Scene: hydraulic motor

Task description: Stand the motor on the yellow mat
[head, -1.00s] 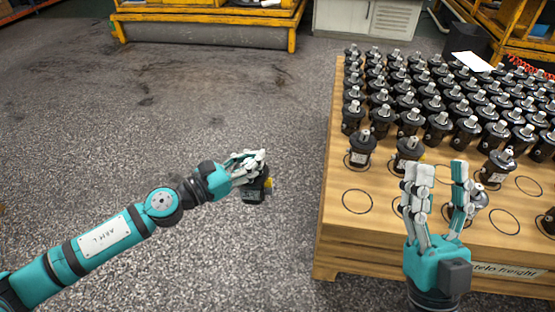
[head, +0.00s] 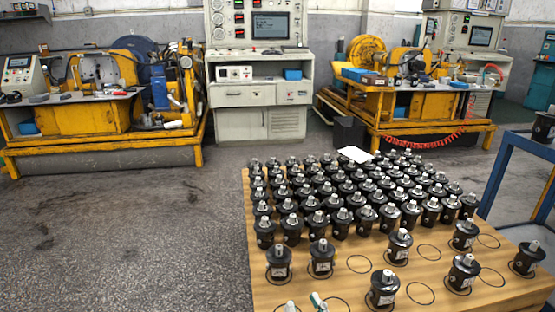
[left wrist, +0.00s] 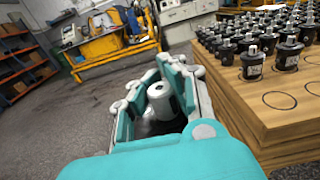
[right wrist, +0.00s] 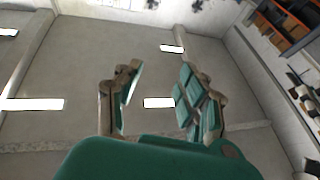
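In the left wrist view my left gripper (left wrist: 163,100) is shut on a motor (left wrist: 160,95). Its pale metal shaft shows between the fingers, and its dark body is partly hidden behind the hand. It is held off the wooden crate, to the crate's left. My left gripper is outside the head view. My right gripper (head: 305,304) shows only its fingertips at the bottom edge of the head view. In the right wrist view (right wrist: 157,90) its fingers are apart and empty, pointing towards the ceiling. I see no yellow mat in any view.
The wooden crate (head: 335,268) carries many upright motors (head: 323,257) and some empty circles at its front. Yellow machines (head: 98,105) stand behind it, with a grey control cabinet (head: 258,110) between them. A blue frame (head: 510,172) is at right. The floor (head: 130,240) left of the crate is clear.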

